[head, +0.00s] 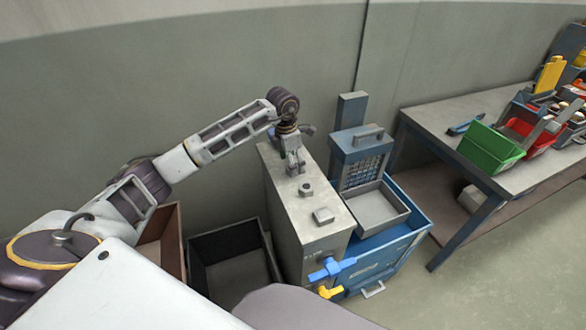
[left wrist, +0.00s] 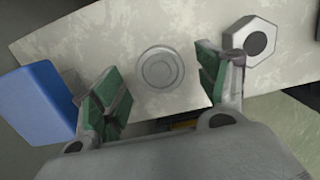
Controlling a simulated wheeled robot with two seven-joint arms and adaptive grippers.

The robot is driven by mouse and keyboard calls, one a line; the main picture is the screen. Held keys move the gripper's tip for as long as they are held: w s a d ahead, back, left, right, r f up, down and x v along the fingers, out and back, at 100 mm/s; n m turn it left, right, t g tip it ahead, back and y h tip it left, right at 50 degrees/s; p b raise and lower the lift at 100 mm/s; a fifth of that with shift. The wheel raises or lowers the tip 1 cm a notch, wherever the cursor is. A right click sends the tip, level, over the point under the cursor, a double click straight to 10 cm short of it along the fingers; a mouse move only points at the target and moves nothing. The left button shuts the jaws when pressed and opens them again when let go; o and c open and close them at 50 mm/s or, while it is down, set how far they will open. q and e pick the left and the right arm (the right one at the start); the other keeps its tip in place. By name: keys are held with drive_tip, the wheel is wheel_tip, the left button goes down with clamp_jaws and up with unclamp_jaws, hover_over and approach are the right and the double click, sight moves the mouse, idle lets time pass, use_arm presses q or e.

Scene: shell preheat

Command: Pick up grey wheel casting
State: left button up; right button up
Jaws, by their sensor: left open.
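The grey wheel casting (left wrist: 160,70) looks like a round disc with concentric rings. It lies on the pale worn top of the grey cabinet (head: 287,205). In the left wrist view it sits between and just beyond the fingertips of my left gripper (left wrist: 152,82), which is open with a gap on both sides. In the head view my left gripper (head: 295,168) points down over the far part of the cabinet top and hides the casting. My right gripper is not in view.
A hex nut-shaped part (left wrist: 249,42) lies close to the right finger. A square block (head: 323,215) lies nearer on the cabinet top. A blue block-like shape (left wrist: 35,102) is left of the left finger. A blue machine with a tray (head: 395,213) stands right of the cabinet; a dark bin (head: 215,240) stands left.

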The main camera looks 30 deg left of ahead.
use_arm(q)
drive_tip(key=shift+f, duration=0.75)
drive_tip(key=c, duration=1.2)
drive_tip(key=shift+o, duration=0.2)
drive_tip(key=shift+r, duration=0.15)
wheel_tip(320, 180, up, 10)
